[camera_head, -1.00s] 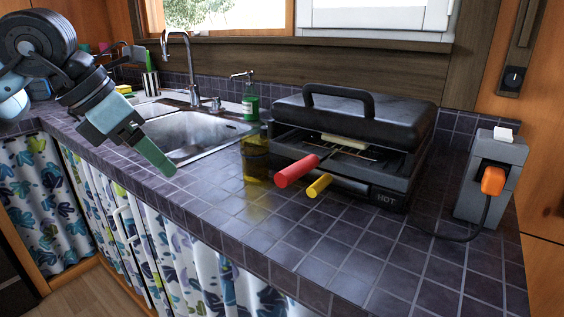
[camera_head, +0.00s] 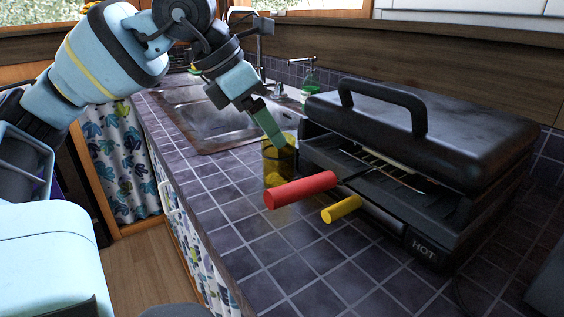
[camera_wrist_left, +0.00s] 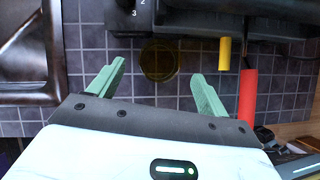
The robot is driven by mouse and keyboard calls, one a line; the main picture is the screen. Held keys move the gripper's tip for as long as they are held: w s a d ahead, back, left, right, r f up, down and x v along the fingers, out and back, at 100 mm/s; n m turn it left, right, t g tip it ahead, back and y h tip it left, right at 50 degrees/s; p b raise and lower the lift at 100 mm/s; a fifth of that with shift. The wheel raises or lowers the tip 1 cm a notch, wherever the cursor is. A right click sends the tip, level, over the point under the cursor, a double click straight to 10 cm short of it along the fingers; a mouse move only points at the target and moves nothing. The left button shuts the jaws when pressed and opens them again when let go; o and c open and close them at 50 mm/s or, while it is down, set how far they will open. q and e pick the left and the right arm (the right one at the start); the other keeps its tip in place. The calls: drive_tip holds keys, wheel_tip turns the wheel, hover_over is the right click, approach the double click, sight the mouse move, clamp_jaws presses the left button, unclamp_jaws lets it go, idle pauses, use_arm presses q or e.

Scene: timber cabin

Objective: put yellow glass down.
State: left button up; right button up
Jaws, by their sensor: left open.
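The yellow glass (camera_head: 279,163) stands upright on the dark tiled counter (camera_head: 240,232), between the sink and the grill. My left gripper (camera_head: 272,135) is at the glass in the head view, overlapping its upper part. In the left wrist view, the glass (camera_wrist_left: 158,60) shows from above, ahead of and between the two spread green fingers (camera_wrist_left: 158,80). The fingers are open, and neither visibly touches the glass. My right gripper is in neither view.
A black grill (camera_head: 420,130) marked HOT stands right of the glass. Its red handle (camera_head: 300,190) and yellow handle (camera_head: 341,209) stick out over the counter close to the glass. The sink (camera_head: 215,120) lies behind left, with a green soap bottle (camera_head: 310,82) beyond.

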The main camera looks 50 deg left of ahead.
sight(283, 150)
use_arm(q)
drive_tip(key=shift+b+x, duration=0.65)
drive_tip(key=shift+x, duration=2.55)
drive_tip(key=shift+w+f, duration=0.25)
drive_tip(key=shift+f, duration=0.2)
drive_tip(key=shift+c, duration=0.4)
drive_tip(key=c, duration=1.1)
drive_tip(key=shift+r, duration=0.15)
